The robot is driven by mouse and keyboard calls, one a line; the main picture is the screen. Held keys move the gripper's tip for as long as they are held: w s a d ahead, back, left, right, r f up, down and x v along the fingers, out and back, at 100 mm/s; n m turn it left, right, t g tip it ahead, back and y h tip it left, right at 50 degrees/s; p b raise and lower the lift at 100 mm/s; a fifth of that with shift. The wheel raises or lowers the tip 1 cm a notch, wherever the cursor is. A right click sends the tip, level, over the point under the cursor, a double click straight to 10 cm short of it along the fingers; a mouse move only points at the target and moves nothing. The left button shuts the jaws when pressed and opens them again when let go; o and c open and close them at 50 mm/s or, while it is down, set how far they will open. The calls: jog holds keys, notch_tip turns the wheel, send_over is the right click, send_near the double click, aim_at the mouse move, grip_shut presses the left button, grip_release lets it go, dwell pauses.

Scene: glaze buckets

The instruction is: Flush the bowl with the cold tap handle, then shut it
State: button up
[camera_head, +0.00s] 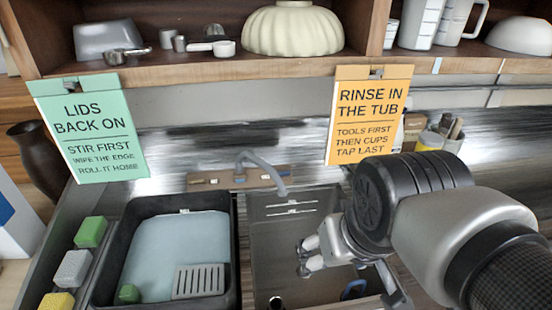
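The tap (262,162) has a grey curved spout on a wooden ledge behind the sink. Small handle-like fittings (240,179) sit along the ledge; which is the cold one, and whether it is open, is too small to tell. The grey sink bowl (275,236) lies below the spout, its right part hidden by my arm. No water stream is clearly visible. My gripper (350,278) is over the right side of the bowl, in front of and below the tap, apart from the handles. Its fingers look spread, with nothing seen between them.
A black tub (231,292) with pale liquid, a grey grate and a green sponge stands left of the bowl. Several sponges (72,268) line its left. A blue item (354,288) lies in the bowl. An orange sign (368,115) hangs from the shelf (210,68) above.

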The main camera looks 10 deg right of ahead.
jog(key=w+r+p, duration=0.3)
jog(key=w+r, duration=0.2)
jog(key=w, duration=0.6)
jog(key=p, duration=0.7)
send_over(283, 173)
jog(key=s, duration=0.7)
notch_tip(283, 173, down, 9)
jog(key=shift+n, duration=0.3)
jog(key=b+x, duration=0.2)
jog(key=x, duration=1.5)
jog(key=shift+w+a+f, duration=0.1)
jog(key=shift+w+f, duration=0.1)
jog(key=shift+f, duration=0.1)
jog(key=shift+c, duration=0.4)
